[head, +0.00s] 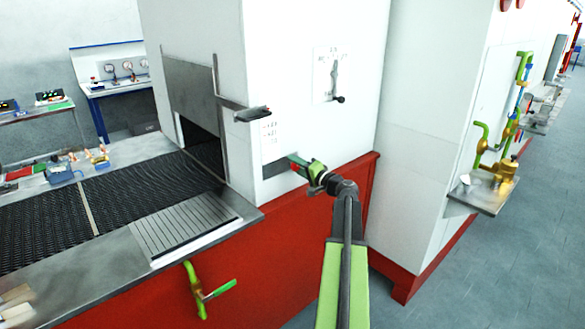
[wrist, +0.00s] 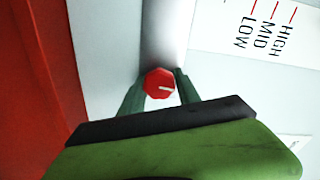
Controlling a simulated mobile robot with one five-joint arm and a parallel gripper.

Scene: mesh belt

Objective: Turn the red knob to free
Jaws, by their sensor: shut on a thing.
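A white label (wrist: 262,32) in the wrist view reads HIGH, MID and LOW, with red lines beside the words. I cannot read a "free" mark.
A lever on a white plate (head: 334,80) sits above my gripper. A metal ledge (head: 244,112) juts out to the upper left. The dark mesh belt (head: 150,185) runs left, and a green valve handle (head: 205,290) hangs below it. Grey floor is clear at right.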

